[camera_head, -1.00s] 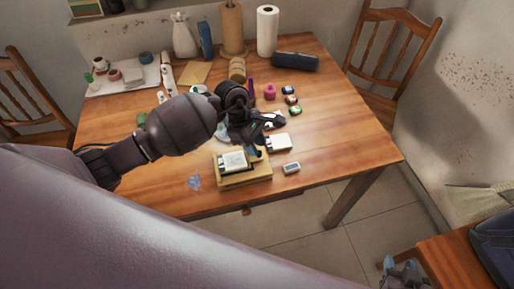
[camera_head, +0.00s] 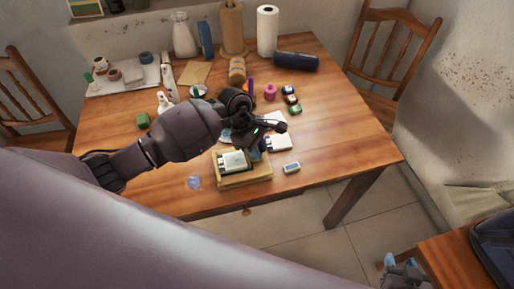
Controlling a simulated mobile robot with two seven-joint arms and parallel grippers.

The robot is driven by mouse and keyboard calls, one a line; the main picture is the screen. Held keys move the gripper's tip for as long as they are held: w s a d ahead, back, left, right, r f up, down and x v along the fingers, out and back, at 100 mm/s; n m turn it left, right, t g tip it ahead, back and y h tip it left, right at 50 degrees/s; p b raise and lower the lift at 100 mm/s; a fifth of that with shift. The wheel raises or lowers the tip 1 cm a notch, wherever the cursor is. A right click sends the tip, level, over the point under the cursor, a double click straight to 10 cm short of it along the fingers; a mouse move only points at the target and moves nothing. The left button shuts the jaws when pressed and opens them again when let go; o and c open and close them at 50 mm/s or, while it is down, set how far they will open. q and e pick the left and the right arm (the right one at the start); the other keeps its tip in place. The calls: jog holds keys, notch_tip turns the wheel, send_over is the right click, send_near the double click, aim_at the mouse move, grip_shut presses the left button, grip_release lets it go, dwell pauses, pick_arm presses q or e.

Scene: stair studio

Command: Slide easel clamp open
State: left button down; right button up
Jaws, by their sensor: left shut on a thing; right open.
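A small wooden tabletop easel (camera_head: 245,181) lies near the table's front edge, with a white panel (camera_head: 234,161) on it. My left gripper (camera_head: 257,153) reaches down at the easel's upper right, beside the panel. Its bluish fingertips are shut at the easel's clamp, which they and the dark hand mostly hide; I cannot see how far the clamp has slid. My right gripper (camera_head: 400,264) is low at the bottom right, away from the table, open and empty.
A grey-white small box (camera_head: 291,167) and a white block (camera_head: 278,142) lie right of the easel. The table's right side is clear.

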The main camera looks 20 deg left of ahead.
pick_arm(q)
jog(key=shift+w+d+b, duration=0.4)
jog(key=shift+d+b, duration=0.15)
jog(key=shift+w+d, duration=0.1)
jog(key=shift+d, duration=0.05)
jog(key=shift+r, duration=0.1)
pick_arm(e)
jog(key=shift+s+f, duration=0.6)
jog(key=shift+f, duration=0.35)
